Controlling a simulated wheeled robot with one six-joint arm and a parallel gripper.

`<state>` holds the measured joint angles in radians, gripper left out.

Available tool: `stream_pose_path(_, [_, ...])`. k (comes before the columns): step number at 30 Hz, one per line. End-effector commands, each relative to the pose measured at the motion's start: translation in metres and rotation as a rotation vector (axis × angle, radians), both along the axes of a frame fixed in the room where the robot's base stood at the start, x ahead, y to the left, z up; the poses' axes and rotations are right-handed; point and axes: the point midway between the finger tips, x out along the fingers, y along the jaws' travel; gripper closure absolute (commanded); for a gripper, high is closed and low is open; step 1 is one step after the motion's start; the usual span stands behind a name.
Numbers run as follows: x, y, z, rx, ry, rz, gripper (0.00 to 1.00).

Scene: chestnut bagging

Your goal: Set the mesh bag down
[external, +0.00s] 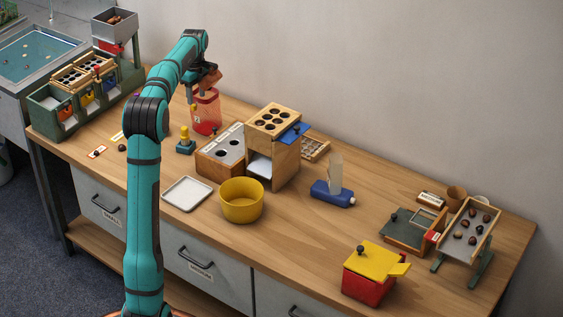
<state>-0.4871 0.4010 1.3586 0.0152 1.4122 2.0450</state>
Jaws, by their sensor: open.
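The mesh bag (206,112) is red and see-through, with a small white label. It stands upright at the back of the wooden table, and its base appears to rest on the tabletop. My gripper (204,86) is directly above the bag's top, at the end of the teal arm. Its jaws are open. The fingers are small and partly dark here, so I cannot tell whether they still touch the bag's top.
A yellow-topped peg block (186,142) stands in front of the bag. A wooden box with holes (222,155), a taller wooden stand (273,150) and a yellow bowl (242,203) are to the right. A white tray (187,193) lies in front. The front-centre tabletop is clear.

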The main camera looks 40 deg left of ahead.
Motion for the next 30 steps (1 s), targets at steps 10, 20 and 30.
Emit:
stream_pose_path(10, [0.002,0.0,0.059,0.0,-0.001,0.0,0.51])
stream_pose_path(20, [0.002,0.0,0.072,0.0,0.001,0.0,0.51])
stream_pose_path(30, [-0.005,-0.024,0.092,0.03,-0.06,0.059,0.51])
